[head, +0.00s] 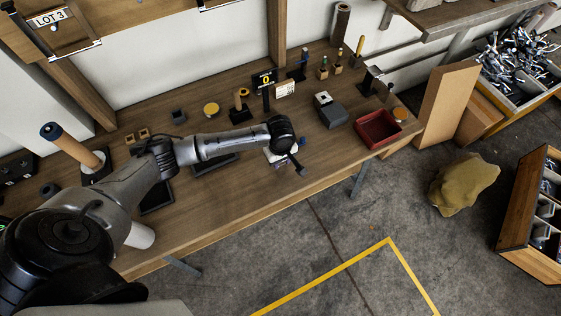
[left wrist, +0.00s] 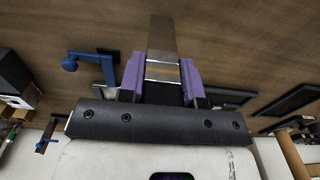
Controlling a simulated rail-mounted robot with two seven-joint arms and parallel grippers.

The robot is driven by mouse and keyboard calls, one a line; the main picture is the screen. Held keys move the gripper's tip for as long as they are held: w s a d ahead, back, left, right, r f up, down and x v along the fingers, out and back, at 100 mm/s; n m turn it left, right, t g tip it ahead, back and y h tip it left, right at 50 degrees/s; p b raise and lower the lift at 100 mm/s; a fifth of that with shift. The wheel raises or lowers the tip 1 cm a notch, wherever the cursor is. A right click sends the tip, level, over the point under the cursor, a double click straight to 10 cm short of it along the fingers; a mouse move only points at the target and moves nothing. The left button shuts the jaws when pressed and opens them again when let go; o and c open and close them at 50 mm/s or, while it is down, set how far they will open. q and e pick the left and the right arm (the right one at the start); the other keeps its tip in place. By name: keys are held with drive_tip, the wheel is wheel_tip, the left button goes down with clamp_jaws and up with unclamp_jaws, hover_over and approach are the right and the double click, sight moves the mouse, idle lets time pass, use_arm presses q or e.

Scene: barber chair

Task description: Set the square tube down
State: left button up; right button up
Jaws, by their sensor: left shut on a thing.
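My left gripper (left wrist: 162,82) shows in the left wrist view with purple fingers, shut on the square tube (left wrist: 162,38). The tube is a straight grey metal piece that sticks out beyond the fingertips over the brown wooden bench. In the head view my left arm reaches across the bench, and the left gripper (head: 284,160) is near the bench's front edge, partly hidden by its own wrist. I cannot tell whether the tube touches the bench top. My right gripper is in neither view.
A red tray (head: 377,128) and a grey box (head: 330,111) stand right of the gripper on the bench (head: 235,185). A blue fixture (left wrist: 92,62) is left of the fingers in the wrist view. Small items line the back. Bare bench lies in front.

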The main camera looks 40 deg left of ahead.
use_arm(q)
drive_tip(key=shift+f, duration=0.75)
drive_tip(key=shift+f, duration=0.1)
drive_tip(key=o, duration=1)
drive_tip(key=shift+o, duration=0.2)
